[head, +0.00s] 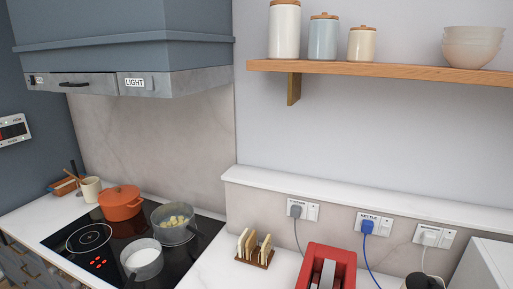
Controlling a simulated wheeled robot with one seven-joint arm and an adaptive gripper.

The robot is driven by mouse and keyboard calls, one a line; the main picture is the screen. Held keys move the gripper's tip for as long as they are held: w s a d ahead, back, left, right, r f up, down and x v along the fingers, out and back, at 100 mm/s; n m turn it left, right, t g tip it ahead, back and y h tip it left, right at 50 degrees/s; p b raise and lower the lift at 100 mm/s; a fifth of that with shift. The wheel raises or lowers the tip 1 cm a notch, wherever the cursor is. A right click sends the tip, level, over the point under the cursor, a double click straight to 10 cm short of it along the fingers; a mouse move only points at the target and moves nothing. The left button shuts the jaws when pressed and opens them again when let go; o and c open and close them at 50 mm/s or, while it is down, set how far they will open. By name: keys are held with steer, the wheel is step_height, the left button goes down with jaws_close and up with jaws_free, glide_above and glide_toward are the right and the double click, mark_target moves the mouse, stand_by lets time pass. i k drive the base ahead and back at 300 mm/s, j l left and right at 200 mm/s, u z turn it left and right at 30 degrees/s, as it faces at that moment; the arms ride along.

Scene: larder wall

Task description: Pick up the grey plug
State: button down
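The grey plug (296,211) sits in the left-hand wall socket (312,213), low on the wall above the counter. Its grey cord hangs down toward the counter behind the toast rack and the red toaster. My gripper is not in view.
A blue plug (367,227) and a white plug (428,238) sit in sockets to the right. A red toaster (341,258) and toast rack (265,251) stand below. A ledge (320,196) runs above the sockets. Pots, including an orange one (121,207), stand on the hob. A wooden shelf (380,69) holds jars.

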mark_target(295, 210)
steer(key=i+j+u, duration=0.2)
steer(key=j, duration=0.3)
steer(key=i+j+u, duration=0.2)
steer(key=j, duration=0.25)
steer(key=i+j+u, duration=0.2)
steer(key=i+j, duration=0.15)
